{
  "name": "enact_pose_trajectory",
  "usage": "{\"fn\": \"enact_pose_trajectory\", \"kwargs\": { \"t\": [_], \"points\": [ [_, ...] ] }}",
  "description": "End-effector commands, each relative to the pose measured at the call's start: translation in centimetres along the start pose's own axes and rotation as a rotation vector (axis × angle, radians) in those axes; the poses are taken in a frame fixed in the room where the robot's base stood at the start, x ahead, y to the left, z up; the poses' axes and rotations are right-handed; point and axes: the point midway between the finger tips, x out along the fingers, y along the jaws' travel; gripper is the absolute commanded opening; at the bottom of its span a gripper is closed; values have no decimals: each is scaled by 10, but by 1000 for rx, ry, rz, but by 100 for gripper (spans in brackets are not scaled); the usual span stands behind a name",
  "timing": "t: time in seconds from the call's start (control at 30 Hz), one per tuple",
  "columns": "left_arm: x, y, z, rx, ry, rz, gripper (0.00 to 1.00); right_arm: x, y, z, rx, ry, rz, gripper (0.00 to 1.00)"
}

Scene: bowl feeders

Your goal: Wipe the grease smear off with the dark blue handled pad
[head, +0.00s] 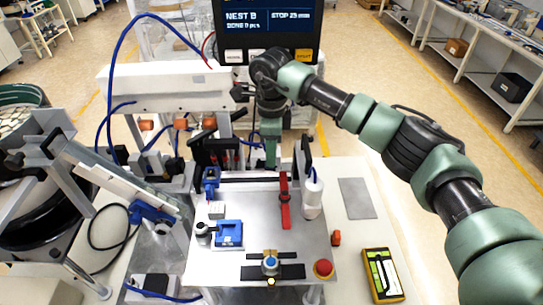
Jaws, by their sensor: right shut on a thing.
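My right gripper (270,158) comes down from the upper right and points at the far part of the grey metal plate (258,215). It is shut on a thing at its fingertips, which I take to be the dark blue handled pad. The held thing is too small and too hidden behind the fingers to make out clearly. I cannot tell if it touches the plate. I cannot make out the grease smear in this view. My left gripper is not in view.
A blue block (229,233), a blue button (270,264) and a red button (323,268) are nearer. A grey mat (357,198) and a yellow-black device (383,275) lie right.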

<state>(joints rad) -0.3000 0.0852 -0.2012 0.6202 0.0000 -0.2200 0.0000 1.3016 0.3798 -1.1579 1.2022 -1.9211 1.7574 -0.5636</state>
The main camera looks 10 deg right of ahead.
Motion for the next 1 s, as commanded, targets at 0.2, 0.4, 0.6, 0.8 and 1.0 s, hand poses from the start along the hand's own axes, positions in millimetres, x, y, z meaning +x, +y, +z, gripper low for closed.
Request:
{"fn": "enact_pose_trajectory", "kwargs": {
  "t": [0.2, 0.4, 0.6, 0.8, 1.0],
  "points": [
    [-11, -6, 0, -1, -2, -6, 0, -22, 1, -2, 2, 0, 0, 0],
    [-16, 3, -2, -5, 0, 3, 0, -35, 2, -2, 3, 1, 0, 0],
    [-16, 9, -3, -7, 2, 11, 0, -36, 2, -2, 3, 1, 1, 0],
    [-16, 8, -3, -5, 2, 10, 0, -36, 2, -3, 4, 1, 1, 0],
    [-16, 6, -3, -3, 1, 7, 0, -36, 2, -3, 4, 1, 1, 0]
  ]
}}
